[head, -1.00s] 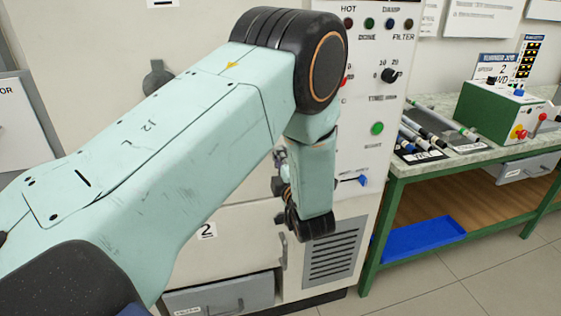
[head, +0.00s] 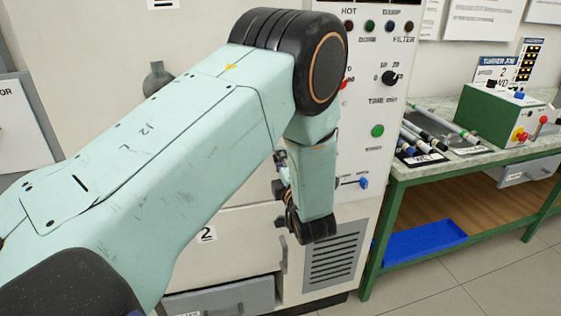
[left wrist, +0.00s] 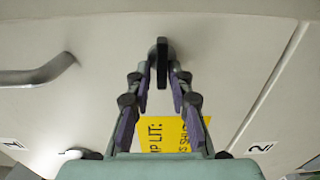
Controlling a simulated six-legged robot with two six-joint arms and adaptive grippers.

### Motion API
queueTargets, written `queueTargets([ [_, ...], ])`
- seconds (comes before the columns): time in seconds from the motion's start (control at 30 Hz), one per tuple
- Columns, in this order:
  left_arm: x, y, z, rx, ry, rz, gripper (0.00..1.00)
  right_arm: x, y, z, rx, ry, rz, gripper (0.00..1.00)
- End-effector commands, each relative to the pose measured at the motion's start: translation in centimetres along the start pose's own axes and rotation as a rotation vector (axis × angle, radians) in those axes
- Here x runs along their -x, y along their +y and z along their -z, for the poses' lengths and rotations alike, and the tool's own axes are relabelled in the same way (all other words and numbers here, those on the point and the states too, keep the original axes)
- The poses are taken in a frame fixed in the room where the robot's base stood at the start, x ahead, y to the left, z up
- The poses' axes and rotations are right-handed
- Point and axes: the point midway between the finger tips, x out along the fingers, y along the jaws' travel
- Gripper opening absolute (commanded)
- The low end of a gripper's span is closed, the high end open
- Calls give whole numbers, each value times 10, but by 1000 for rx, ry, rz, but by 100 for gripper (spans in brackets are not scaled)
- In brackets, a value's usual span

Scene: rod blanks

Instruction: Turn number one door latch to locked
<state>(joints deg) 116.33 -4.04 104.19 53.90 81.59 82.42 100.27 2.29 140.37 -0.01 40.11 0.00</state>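In the left wrist view a dark upright latch (left wrist: 162,52) stands on a pale door panel (left wrist: 105,45). My left gripper (left wrist: 161,72) reaches up to it, with one purple-padded finger on each side of its lower end. The fingers look partly open, with narrow gaps beside the latch; contact is hard to tell. In the head view my left forearm hides most of the gripper (head: 280,178) and the latch it is at. My right gripper is in neither view.
A bar handle (left wrist: 35,75) lies left of the latch, and a yellow label (left wrist: 172,133) shows behind the fingers. A number 2 label (head: 206,234) marks the lower door. The control panel (head: 362,105) and green bench (head: 395,172) stand to the right.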

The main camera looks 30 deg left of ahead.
Motion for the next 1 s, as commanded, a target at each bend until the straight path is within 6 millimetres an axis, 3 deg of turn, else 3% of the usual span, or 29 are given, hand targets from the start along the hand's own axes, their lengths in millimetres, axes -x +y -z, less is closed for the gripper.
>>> queueTargets([
  [0.47, 6, -2, 0, -4, -1, 3, 33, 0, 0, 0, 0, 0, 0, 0],
  [0.8, 54, -1, 0, -6, -4, 1, 33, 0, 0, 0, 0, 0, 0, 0],
  [1.0, 70, -1, 0, -4, -1, 2, 33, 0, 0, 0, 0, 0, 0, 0],
])
